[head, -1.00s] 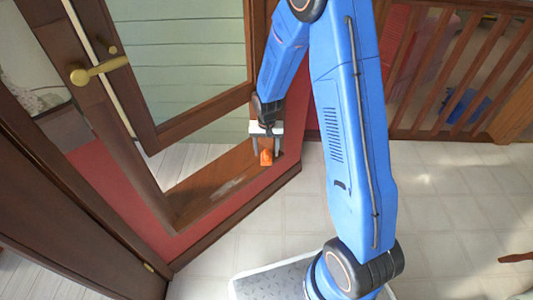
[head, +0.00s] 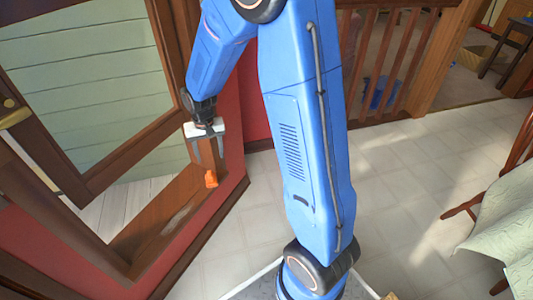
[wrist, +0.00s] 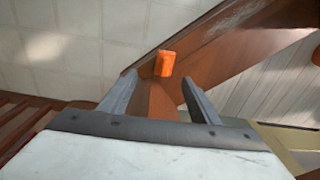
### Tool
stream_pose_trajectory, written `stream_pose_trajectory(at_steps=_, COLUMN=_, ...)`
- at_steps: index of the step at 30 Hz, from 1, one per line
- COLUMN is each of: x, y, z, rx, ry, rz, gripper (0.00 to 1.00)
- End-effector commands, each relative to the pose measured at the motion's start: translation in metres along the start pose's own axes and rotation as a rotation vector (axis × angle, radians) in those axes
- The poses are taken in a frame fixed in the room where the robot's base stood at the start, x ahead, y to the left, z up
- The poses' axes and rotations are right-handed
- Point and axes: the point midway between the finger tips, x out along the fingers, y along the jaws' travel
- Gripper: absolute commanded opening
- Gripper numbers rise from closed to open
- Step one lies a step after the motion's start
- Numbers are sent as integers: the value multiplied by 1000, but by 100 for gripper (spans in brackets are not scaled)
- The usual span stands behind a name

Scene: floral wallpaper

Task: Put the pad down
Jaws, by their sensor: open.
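A small orange block (head: 211,179), which I take to be the pad, shows at the brown wooden window sill (head: 160,215), near its right end. It also shows in the wrist view (wrist: 164,64), beyond my fingertips. My gripper (head: 210,157) points down above it with its two grey fingers spread apart and nothing between them. In the wrist view my gripper (wrist: 158,80) is open, with a gap between the fingertips and the orange block. Whether the block rests fully on the sill is hard to tell.
A glazed wooden frame with a brass handle (head: 14,115) stands at left. Wooden railings (head: 385,70) stand behind. A chair with a pale cloth (head: 505,230) is at the right edge. The tiled floor (head: 420,180) between is clear.

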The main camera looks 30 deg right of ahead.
Motion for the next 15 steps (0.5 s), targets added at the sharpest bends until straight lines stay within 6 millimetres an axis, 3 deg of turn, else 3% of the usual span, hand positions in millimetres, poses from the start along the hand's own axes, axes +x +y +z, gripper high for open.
stream_pose_trajectory(at_steps=6, x=-64, y=20, z=27, rx=-40, ry=56, rz=-19, gripper=57)
stream_pose_trajectory(at_steps=15, x=-135, y=50, z=77, rx=-98, ry=131, rz=-37, gripper=57)
